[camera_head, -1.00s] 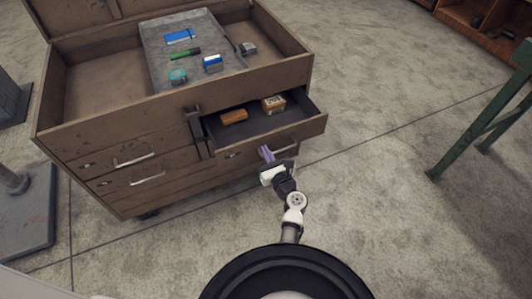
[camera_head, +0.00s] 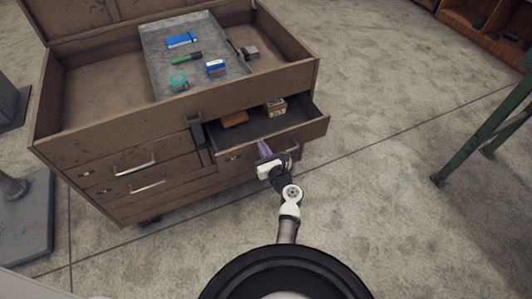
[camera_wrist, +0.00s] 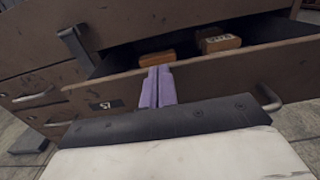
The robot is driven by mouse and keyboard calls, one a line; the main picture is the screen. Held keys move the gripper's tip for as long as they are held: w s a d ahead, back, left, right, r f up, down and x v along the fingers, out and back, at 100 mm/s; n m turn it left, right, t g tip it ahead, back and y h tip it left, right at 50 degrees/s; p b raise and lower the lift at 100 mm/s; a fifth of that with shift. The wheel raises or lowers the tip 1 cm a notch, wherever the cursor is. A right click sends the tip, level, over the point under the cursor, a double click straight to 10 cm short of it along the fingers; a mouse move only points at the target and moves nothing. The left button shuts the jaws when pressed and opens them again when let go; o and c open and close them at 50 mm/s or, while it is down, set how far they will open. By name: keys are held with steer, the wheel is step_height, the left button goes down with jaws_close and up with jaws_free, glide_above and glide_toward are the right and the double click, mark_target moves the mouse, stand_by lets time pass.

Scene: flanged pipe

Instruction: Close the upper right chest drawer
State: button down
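The upper right drawer (camera_head: 305,132) of the brown wooden chest (camera_head: 110,130) stands partly open. In the wrist view its front panel (camera_wrist: 225,83) spans the right side, with a metal handle (camera_wrist: 267,97) at the right. My gripper (camera_head: 264,148) is in front of this panel, left of the handle. Its purple fingers (camera_wrist: 157,88) are together with nothing between them, and their tips appear to be at the panel; exact contact is hard to tell.
Inside the drawer lie an orange-brown block (camera_head: 234,119) and a small box (camera_head: 275,107). The chest's open top holds a grey tray (camera_head: 160,65) with small items. A green metal stand (camera_head: 480,125) is at the right. The floor between is clear.

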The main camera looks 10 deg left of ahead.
steer(key=b+x, duration=0.2)
steer(key=x, duration=0.9)
steer(key=shift+w, duration=0.2)
steer(key=shift+s, duration=0.15)
